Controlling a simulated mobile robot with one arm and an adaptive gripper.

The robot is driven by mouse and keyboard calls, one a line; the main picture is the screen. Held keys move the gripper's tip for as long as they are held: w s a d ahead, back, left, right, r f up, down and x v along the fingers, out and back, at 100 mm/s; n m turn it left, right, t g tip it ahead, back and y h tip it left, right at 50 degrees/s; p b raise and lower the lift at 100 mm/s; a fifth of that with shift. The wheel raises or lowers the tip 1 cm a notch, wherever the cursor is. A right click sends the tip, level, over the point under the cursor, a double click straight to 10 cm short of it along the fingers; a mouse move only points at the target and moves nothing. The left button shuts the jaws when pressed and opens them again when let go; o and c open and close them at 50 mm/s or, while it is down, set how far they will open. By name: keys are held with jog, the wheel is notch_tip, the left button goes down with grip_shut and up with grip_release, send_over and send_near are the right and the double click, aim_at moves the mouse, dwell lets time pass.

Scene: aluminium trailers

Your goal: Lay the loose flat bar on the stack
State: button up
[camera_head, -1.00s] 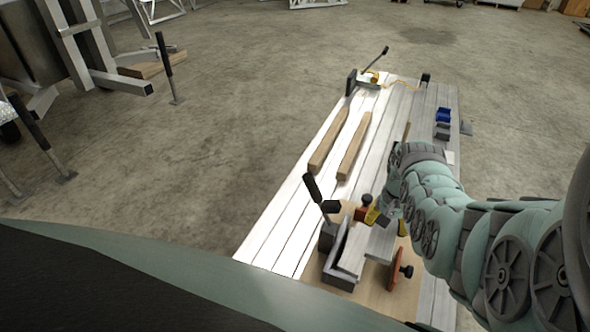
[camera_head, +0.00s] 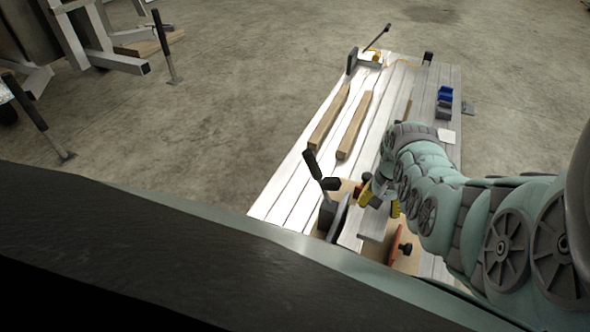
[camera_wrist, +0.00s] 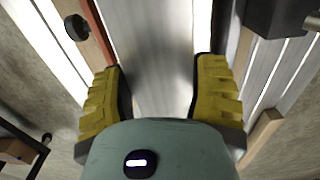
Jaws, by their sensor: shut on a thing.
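A silvery flat bar (camera_wrist: 160,45) runs between the yellow fingers of my gripper (camera_wrist: 160,88) in the wrist view. The fingers sit at its two long edges, shut on it. In the head view my gripper (camera_head: 380,202) is low over the near end of the bench, with the grey bar (camera_head: 374,224) showing between its fingers. A paler flat piece (camera_head: 350,228) lies just left of the bar, beside an upright dark plate; it may be part of the stack. Whether the held bar touches what is beneath it cannot be told.
The slatted bench (camera_head: 290,190) carries two wooden strips (camera_head: 352,125), a toggle clamp (camera_head: 325,180), an orange clamp piece (camera_head: 396,243) and blue and dark blocks (camera_head: 444,97). My body hides the bench's near end. Open concrete floor lies to the left.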

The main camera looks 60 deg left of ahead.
jog(key=shift+s+a+f+b, duration=0.35)
jog(key=shift+a+f+b, duration=0.2)
jog(key=shift+f+b, duration=0.25)
jog(key=shift+s+a+f+b, duration=0.3)
jog(key=shift+a+f+b, duration=0.25)
jog(key=shift+f+b, duration=1.15)
jog(key=shift+f, duration=0.2)
jog(key=o, duration=1.3)
jog(key=shift+d, duration=0.1)
jog(key=shift+w, duration=0.1)
jog(key=shift+r, duration=6)
